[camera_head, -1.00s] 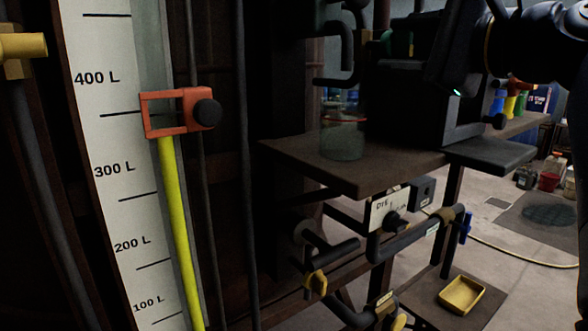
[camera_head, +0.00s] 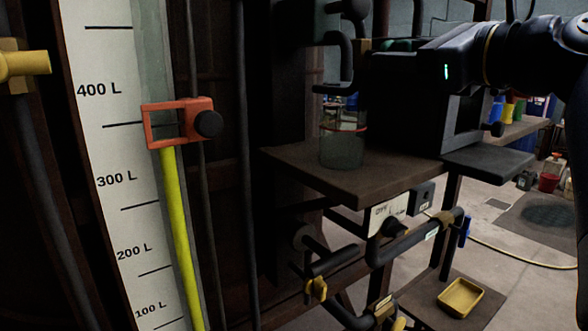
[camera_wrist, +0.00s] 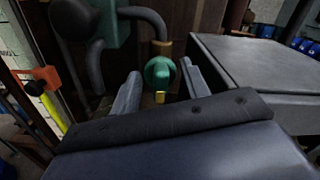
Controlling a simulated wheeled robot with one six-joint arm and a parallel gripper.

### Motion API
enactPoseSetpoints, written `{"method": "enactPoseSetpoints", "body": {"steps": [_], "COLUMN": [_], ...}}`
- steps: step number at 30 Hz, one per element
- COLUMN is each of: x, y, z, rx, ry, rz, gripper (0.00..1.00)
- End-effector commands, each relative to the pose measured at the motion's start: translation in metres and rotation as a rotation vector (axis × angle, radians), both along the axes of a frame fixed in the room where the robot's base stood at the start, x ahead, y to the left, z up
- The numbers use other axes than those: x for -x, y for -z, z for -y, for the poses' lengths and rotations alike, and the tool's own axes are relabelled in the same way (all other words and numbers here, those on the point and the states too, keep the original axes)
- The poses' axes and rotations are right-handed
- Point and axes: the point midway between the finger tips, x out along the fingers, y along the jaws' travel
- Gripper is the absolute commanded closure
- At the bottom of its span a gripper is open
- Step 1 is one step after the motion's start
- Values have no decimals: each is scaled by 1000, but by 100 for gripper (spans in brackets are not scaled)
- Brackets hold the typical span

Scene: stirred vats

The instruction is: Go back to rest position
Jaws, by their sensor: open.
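My gripper (camera_wrist: 161,76) is open in the wrist view, with its two fingers apart and nothing held between them. A green round valve knob (camera_wrist: 159,72) with a yellow tip shows beyond the gap between the fingers; I cannot tell how far off it is. In the head view my dark arm comes in from the upper right, and its wrist, with a small green light, is in front of the dark boxy equipment above the shelf. My fingertips cannot be made out there.
A glass jar (camera_head: 342,148) with a red line stands on the brown shelf (camera_head: 350,182). Left is a litre scale (camera_head: 112,140) with an orange slider (camera_head: 160,122) and yellow column. Pipes with valves run below the shelf; a yellow tray (camera_head: 461,298) lies low right.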

Motion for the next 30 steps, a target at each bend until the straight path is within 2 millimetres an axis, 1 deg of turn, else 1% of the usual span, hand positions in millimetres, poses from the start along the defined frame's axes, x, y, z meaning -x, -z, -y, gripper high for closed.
{"method": "enactPoseSetpoints", "body": {"steps": [6, 12, 23, 30], "x": [0, 0, 1, 11], "y": [0, 0, -1, -9], "z": [0, 0, 0, -4], "rx": [-87, -116, -111, -41], "ry": [0, 0, 3, 35], "rz": [-63, -84, -82, -52], "gripper": [56, 56, 56, 56]}}
